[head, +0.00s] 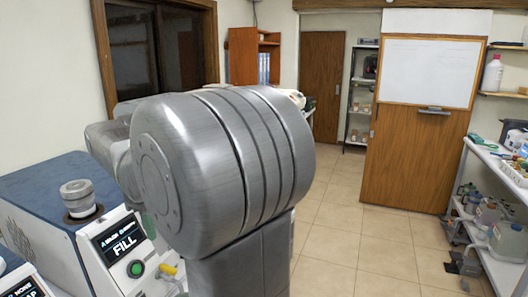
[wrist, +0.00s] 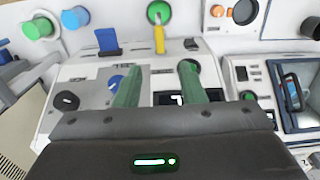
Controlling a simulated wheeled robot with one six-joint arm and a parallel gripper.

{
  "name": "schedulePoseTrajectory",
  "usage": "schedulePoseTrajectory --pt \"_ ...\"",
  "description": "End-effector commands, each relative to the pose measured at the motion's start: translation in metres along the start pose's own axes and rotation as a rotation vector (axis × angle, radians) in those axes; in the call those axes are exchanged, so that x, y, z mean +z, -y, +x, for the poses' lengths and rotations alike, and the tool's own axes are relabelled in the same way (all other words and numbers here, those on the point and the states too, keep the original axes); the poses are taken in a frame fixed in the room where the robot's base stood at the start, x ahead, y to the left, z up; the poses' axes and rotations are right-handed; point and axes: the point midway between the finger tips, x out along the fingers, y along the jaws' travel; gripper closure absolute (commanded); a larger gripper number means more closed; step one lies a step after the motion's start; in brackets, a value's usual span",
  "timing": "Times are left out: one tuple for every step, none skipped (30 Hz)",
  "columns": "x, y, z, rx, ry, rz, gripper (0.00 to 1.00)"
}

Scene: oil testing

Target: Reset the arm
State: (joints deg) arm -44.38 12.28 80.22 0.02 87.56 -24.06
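In the wrist view, my gripper (wrist: 158,75) has its two green fingers spread apart, with nothing held between them. Whether the fingers touch the panel cannot be told. In the head view, my large grey arm joint (head: 225,160) fills the middle and hides my gripper.
In the head view, a blue-topped machine (head: 45,185) with a FILL screen (head: 118,242) and a grey cap (head: 78,198) stands at left. Shelves (head: 490,175) with bottles line the right. The tiled floor (head: 345,235) between is clear. A whiteboard (head: 430,70) stands behind.

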Motion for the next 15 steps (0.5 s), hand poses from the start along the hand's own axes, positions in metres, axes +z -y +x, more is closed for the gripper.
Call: schedulePoseTrajectory --pt "0.001 0.0 0.011 -0.001 0.004 0.0 0.64" --pt "0.0 0.0 0.017 -0.001 0.004 0.0 0.64" --pt "0.0 0.0 0.025 -0.001 0.003 0.0 0.64" --pt "0.001 0.0 0.031 -0.001 0.004 0.0 0.64" --pt "0.0 0.0 0.037 -0.001 0.003 0.0 0.64" --pt "0.0 0.0 0.045 -0.001 0.003 0.0 0.64" --pt "0.001 0.0 0.051 -0.001 0.004 0.001 0.64" --pt "0.0 0.0 0.057 -0.001 0.003 0.001 0.64" --pt "0.001 0.0 0.066 -0.002 0.005 0.001 0.64" --pt "0.0 0.0 0.071 -0.001 0.003 0.001 0.64" --pt "0.001 0.0 0.077 -0.001 0.004 0.001 0.64" --pt "0.001 0.0 0.086 -0.001 0.004 0.001 0.64" --pt "0.001 0.0 0.092 -0.001 0.003 0.001 0.64" --pt "0.001 0.0 0.098 -0.002 0.005 0.001 0.64" --pt "0.0 0.0 0.106 -0.001 0.004 0.001 0.64"
